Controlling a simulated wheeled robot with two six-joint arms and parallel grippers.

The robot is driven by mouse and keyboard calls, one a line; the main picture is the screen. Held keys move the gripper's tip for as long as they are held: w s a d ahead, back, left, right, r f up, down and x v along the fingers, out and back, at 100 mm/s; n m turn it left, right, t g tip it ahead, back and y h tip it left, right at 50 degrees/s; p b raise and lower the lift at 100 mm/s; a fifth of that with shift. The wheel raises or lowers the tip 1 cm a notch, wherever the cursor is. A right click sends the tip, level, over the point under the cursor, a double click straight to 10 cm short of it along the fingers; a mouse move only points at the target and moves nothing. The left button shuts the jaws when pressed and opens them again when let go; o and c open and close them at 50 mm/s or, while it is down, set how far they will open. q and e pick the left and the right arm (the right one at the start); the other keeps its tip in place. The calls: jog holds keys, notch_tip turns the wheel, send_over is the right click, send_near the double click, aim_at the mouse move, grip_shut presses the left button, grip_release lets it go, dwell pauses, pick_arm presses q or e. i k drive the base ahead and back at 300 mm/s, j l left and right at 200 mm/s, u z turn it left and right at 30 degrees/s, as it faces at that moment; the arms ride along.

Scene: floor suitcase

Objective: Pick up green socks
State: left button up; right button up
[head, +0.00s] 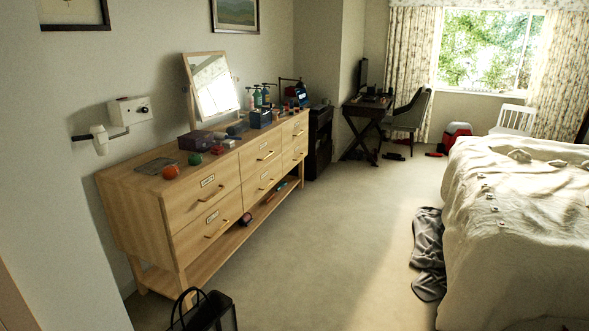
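A small round dark-green bundle (195,158) sits on the dresser top near its front edge; it could be the green socks rolled up, but it is too small to be sure. An orange round item (171,172) lies to its left and a red one (218,150) to its right. Neither of my grippers is in the head view.
The wooden dresser (202,188) stands along the left wall, with a mirror (212,85) and bottles on top. A black bag with a handle (212,314) is on the floor at the bottom. Grey cloth (428,250) lies beside the bed (505,225). The carpet between is clear.

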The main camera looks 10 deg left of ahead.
aim_at(195, 160)
jog(key=i+l, duration=0.1)
jog(key=i, duration=2)
jog(key=i+l+u, duration=0.1)
jog(key=i+u, duration=0.35)
jog(key=i+l+u, duration=0.3)
jog(key=i+u, duration=0.2)
jog(key=i+l+u, duration=0.95)
jog(key=l, duration=0.2)
